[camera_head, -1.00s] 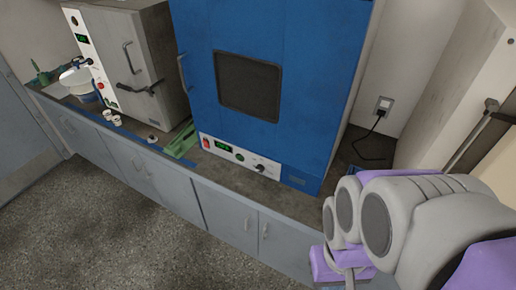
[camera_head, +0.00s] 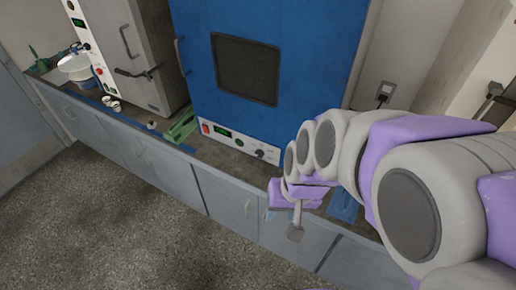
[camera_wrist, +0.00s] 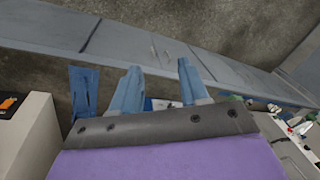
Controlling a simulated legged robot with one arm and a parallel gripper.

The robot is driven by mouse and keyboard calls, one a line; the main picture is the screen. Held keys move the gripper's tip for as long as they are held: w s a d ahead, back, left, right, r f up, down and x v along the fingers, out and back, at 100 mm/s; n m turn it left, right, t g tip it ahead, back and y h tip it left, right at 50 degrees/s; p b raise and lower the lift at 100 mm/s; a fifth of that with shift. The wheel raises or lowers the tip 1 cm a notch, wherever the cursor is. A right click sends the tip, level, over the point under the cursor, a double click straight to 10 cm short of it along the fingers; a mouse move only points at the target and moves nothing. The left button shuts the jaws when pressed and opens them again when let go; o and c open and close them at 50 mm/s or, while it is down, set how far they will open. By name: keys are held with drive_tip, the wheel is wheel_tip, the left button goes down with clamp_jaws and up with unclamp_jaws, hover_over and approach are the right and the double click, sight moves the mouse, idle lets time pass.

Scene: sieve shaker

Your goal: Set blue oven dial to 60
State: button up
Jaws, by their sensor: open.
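The blue oven (camera_head: 300,60) stands on the counter in the middle of the head view. Its white control panel (camera_head: 240,142) runs along the bottom, with a red switch, a green lit display and a small dark dial (camera_head: 259,153) at the right end. The dial's setting and the display digits are too small to read. My gripper (camera_head: 283,220) is to the right of and nearer than the dial, apart from it, over the counter's front edge. In the wrist view my gripper (camera_wrist: 159,68) shows two blue fingers spread apart with nothing between them. The dial cannot be made out there.
A grey oven (camera_head: 125,50) stands to the left. Small white cups (camera_head: 113,105), a green item (camera_head: 181,130) and a white bowl (camera_head: 75,68) are on the counter. A wall socket (camera_head: 385,90) is at right. The floor in front is clear.

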drive_tip(key=o, duration=0.4)
drive_tip(key=w+a+f+t, duration=0.1)
drive_tip(key=w+a+f, duration=0.1)
drive_tip(key=w+a, duration=0.2)
drive_tip(key=w+a+f+m+t+y, duration=0.1)
drive_tip(key=w+a+f, duration=0.1)
drive_tip(key=w+a, duration=0.2)
drive_tip(key=w+a+f+t+b, duration=0.1)
drive_tip(key=w+a, duration=0.3)
drive_tip(key=w, duration=0.5)
drive_tip(key=shift+a+f+m+t, duration=0.15)
drive_tip(key=shift+f+m+t, duration=0.15)
drive_tip(key=shift+f+t, duration=0.2)
drive_tip(key=shift+c, duration=0.2)
drive_tip(key=w+a+f+m+t, duration=0.25)
drive_tip(key=w+a+f, duration=0.25)
drive_tip(key=w+f, duration=0.3)
drive_tip(key=m+t+h+b, duration=0.25)
drive_tip(key=t+h, duration=0.55)
drive_tip(key=h, duration=0.4)
approach(258, 155)
drive_tip(key=b+x, duration=0.4)
drive_tip(key=x, duration=0.5)
drive_tip(key=shift+w+d+f, duration=0.1)
drive_tip(key=c, duration=1.1)
